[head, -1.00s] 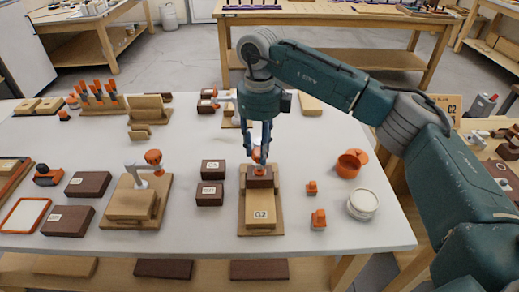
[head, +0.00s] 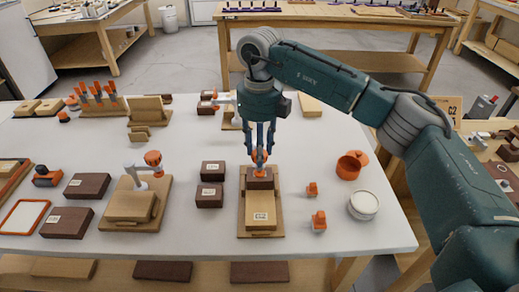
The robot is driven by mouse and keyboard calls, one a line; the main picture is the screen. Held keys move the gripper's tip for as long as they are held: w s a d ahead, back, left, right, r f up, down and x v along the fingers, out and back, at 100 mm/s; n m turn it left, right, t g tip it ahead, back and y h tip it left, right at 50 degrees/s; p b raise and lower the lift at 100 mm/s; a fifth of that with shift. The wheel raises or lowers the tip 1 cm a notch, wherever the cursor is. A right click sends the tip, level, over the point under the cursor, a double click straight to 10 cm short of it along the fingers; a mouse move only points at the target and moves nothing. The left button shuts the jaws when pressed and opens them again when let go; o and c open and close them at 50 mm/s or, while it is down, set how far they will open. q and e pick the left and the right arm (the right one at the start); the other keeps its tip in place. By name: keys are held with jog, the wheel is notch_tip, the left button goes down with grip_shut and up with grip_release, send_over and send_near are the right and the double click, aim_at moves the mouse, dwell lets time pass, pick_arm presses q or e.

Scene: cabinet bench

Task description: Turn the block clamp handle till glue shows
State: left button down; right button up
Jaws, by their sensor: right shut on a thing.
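The block clamp stands on a tan base board (head: 245,229) at the front middle of the table. A dark brown block (head: 260,178) sits at its back end, behind a pale block (head: 261,207) marked C2. The orange clamp handle (head: 260,155) is above the dark block. My right gripper (head: 260,158) points straight down and is shut on this handle, its fingers partly covering it. No glue can be made out at the blocks' seam at this size. My left gripper is not in view.
Left of it are two dark blocks (head: 209,196) and another clamp set (head: 136,206) with an orange knob. To the right are small orange pieces (head: 319,221), an orange cup (head: 351,166) and a white-topped round tub (head: 363,204).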

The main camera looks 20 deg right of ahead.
jog(key=o, duration=1.2)
jog(key=shift+r, duration=0.1)
notch_tip(320, 180, up, 12)
jog(key=shift+f, duration=0.1)
dwell(0.6)
